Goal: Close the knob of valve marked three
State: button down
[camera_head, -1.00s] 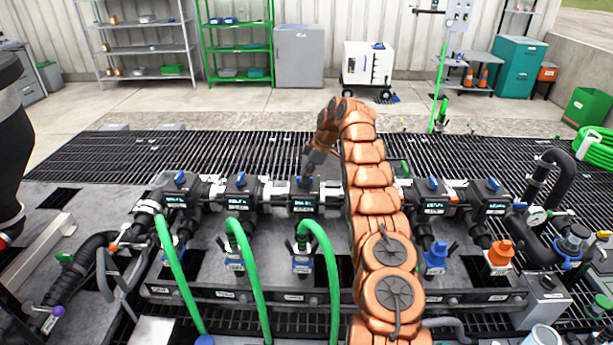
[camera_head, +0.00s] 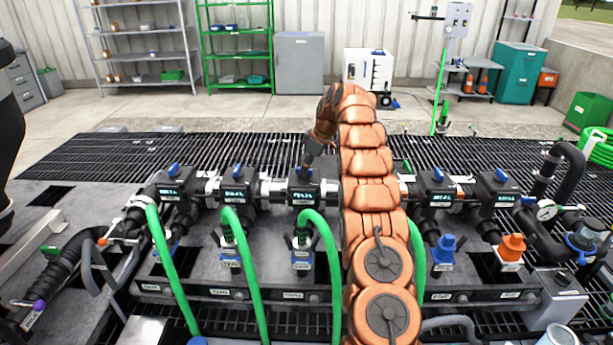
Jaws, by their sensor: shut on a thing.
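The manifold is a row of black valve bodies with blue knobs and small lit displays. The third valve from the left (camera_head: 304,194) stands left of my arm; its lettering is too small to read. My gripper (camera_head: 306,168) reaches down from behind onto the top of this valve and is shut on its blue knob, which is mostly hidden by the fingers. The first valve's knob (camera_head: 174,169) and the second valve's knob (camera_head: 237,170) are in clear view to the left. My arm covers the part of the row just right of the third valve.
Two more blue knobs, the nearer (camera_head: 438,174) and the far-right one (camera_head: 501,175), stand right of my arm. Green hoses (camera_head: 250,275) rise in front of the valves. A blue cap (camera_head: 443,249) and an orange cap (camera_head: 512,245) sit lower right. Dark grating (camera_head: 130,155) lies behind.

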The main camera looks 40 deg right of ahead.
jog(key=m+b, duration=0.1)
jog(key=m+h+b, duration=0.1)
jog(key=b, duration=0.1)
jog(key=shift+s+a+f, duration=0.1)
jog(key=shift+a+f, duration=0.05)
jog(key=shift+f, duration=0.15)
jog(key=m+b, duration=0.1)
jog(key=m, duration=0.2)
jog(key=shift+r+t+h, duration=0.2)
jog(key=shift+t+h, duration=0.2)
jog(key=m+h, duration=0.2)
jog(key=m, duration=0.3)
jog(key=shift+a, duration=0.15)
jog(key=m, duration=0.2)
jog(key=m+h, duration=0.1)
jog(key=m, duration=0.1)
jog(key=shift+m+g+h+b, duration=0.3)
jog(key=shift+g+b, duration=0.1)
jog(key=c, duration=1.1)
grip_release()
jog(key=shift+r, duration=0.1)
jog(key=shift+c, duration=0.2)
jog(key=shift+r, duration=0.15)
